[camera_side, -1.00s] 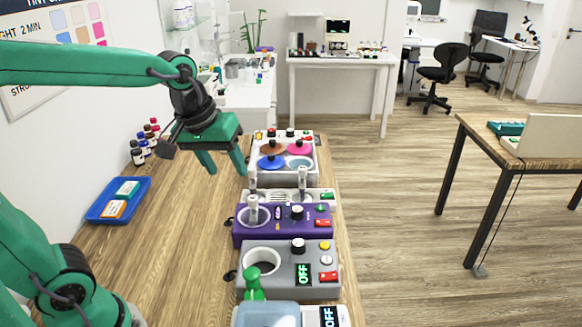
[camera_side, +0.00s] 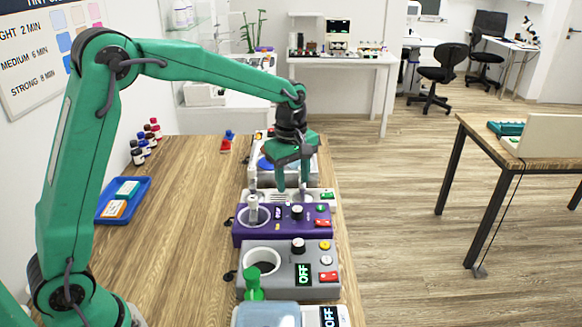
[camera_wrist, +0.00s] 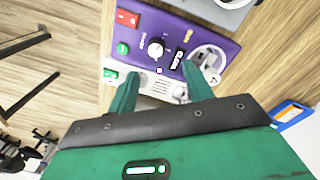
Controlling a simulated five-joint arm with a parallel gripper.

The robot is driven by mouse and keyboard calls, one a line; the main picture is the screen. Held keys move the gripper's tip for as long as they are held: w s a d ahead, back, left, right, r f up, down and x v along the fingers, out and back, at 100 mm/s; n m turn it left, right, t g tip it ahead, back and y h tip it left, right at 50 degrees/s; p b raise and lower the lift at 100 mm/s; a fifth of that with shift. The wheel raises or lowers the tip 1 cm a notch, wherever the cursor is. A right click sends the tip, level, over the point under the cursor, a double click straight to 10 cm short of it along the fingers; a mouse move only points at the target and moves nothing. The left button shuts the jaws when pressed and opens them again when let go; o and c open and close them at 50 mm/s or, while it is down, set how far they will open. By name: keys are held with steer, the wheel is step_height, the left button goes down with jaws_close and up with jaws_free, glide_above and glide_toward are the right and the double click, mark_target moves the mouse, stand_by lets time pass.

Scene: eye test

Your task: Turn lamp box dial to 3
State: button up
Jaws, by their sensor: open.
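No box carries a label I can read as "lamp". A purple box (camera_side: 272,232) has a pale dial (camera_side: 297,212), a small display, a red switch and a green button; its dial (camera_wrist: 155,47) also shows in the wrist view. A grey box (camera_side: 285,275) in front has a similar dial (camera_side: 298,245) and a display reading OFF. A narrow white box (camera_side: 328,198) with a grille lies behind the purple one. My gripper (camera_side: 292,187) is open, pointing down over the narrow white box. In the wrist view its fingers (camera_wrist: 162,72) are apart, and they partly hide that box.
A white box with coloured lids (camera_side: 263,163) stands behind my gripper, partly hidden. A clear-lidded box (camera_side: 268,315) is nearest the camera. A blue tray (camera_side: 140,208) and small bottles (camera_side: 146,143) are at the left. The wooden table between is clear.

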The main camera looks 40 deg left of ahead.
mark_target(297, 209)
steer(key=shift+w+d+f+n, duration=0.1)
steer(key=shift+w+f+n, duration=0.3)
steer(key=shift+w+f, duration=0.25)
steer(key=shift+s+f, duration=0.1)
steer(key=shift+f, duration=3.85)
steer(key=c, duration=1)
